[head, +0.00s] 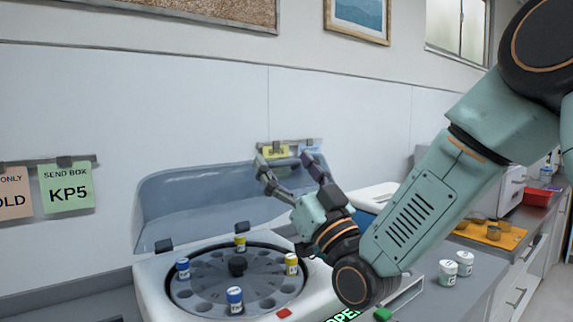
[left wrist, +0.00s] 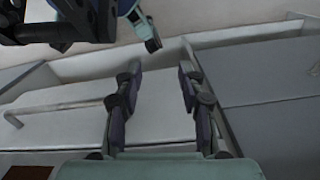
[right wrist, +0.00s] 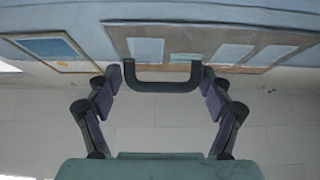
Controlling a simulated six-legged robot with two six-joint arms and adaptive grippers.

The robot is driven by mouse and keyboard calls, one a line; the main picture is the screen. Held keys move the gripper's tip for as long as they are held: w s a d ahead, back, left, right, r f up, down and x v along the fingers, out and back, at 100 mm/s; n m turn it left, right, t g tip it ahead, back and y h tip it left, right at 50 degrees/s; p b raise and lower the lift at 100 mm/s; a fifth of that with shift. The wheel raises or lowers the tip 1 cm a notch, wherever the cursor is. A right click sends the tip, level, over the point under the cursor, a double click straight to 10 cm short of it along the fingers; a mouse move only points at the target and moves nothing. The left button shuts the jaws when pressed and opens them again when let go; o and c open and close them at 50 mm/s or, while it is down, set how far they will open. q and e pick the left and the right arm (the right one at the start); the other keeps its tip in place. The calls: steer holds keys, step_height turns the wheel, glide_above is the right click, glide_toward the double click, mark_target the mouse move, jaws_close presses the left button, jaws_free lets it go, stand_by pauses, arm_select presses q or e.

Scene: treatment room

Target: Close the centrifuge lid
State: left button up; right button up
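The centrifuge (head: 150,277) stands on the counter with its translucent blue-grey lid (head: 195,200) raised at the back. Its round rotor (head: 215,268) is exposed and holds several capped tubes. My right gripper (head: 285,162) is at the lid's upper edge, open. In the right wrist view, a dark U-shaped handle (right wrist: 162,86) on the lid lies between the spread fingertips of that gripper (right wrist: 163,78); whether they touch it I cannot tell. My left gripper (left wrist: 157,72) is open and empty in the left wrist view. It is out of the head view.
A green "KP5" note (head: 66,188) hangs on the wall at left. White jars (head: 456,267), an orange tray (head: 490,236) and a red box (head: 538,196) are on the counter at right. My right arm crosses above the counter. Cabinet fronts (left wrist: 100,125) face my left gripper.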

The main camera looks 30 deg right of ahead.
steer(key=shift+s, duration=0.15)
steer(key=v, duration=0.7)
steer(key=shift+s+f, duration=0.1)
steer(key=shift+f, duration=0.05)
